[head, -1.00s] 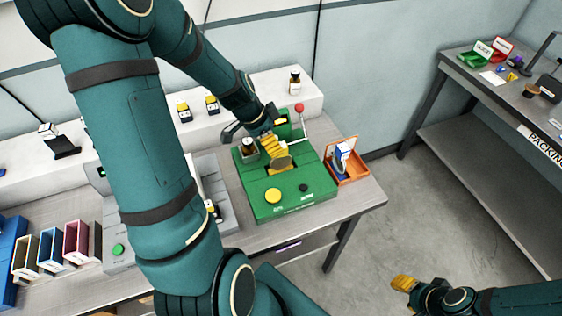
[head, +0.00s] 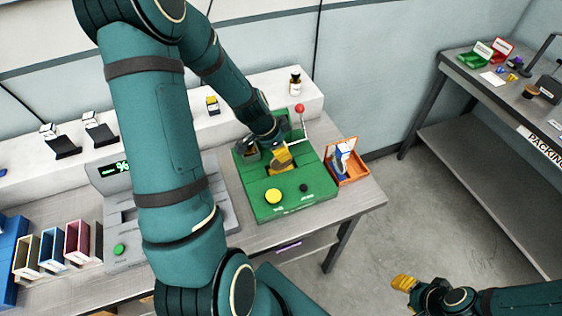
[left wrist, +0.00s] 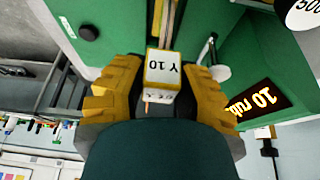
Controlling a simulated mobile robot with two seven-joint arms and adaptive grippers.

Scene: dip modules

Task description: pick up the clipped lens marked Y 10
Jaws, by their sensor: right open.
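The lens marked Y 10 (left wrist: 161,70) shows in the left wrist view as a small white and yellow block with its label upside down. It is at the green station (head: 265,195). My left gripper (left wrist: 158,85) has a yellow finger on each side of it, very close. I cannot tell whether both fingers touch it. In the head view my left gripper (head: 281,158) is low over the station's middle and hides the lens. My right gripper (head: 404,284) is open and empty at the lower right, over the floor and away from the table.
A red-knobbed lever (head: 300,109) stands at the station's back right. An orange bin (head: 349,176) sits to its right. A lit display (left wrist: 258,101) is close by the left gripper. A grey station (head: 125,235) and several coloured bins stand left. A packing table (head: 500,85) is far right.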

